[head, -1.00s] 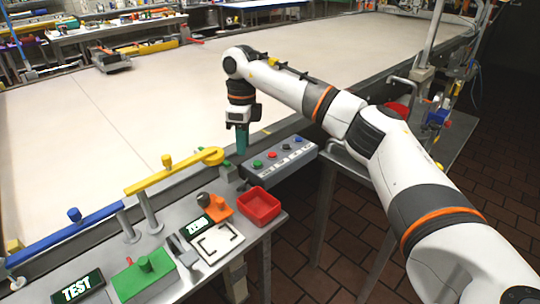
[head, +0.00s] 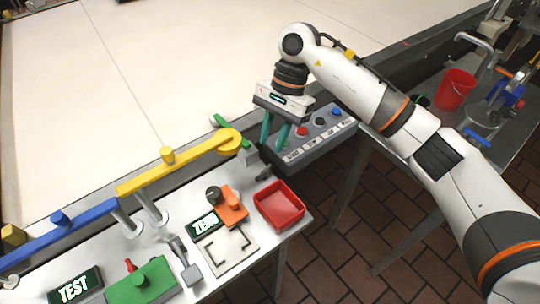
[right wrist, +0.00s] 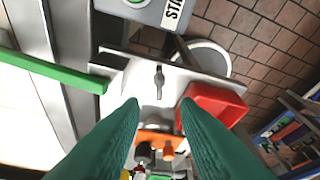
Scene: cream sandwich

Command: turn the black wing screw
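The black wing screw (right wrist: 159,76) stands on a pale metal surface in the right wrist view, just beyond the gap between my fingertips. In the head view a small dark piece (head: 265,173) at the table's far right corner, below my gripper, looks like the same screw. My right gripper (head: 269,147) points down above this corner, with its two green fingers apart and nothing between them. The right wrist view also shows the open fingers (right wrist: 160,107); they appear apart from the screw. My left gripper is not in view.
A grey button panel (head: 326,136) sits just right of my gripper. A red tray (head: 279,205) and an orange block (head: 232,207) are close by on the table. A green bar (right wrist: 50,72) reaches in from the left. A yellow arm (head: 175,174) runs along the conveyor edge.

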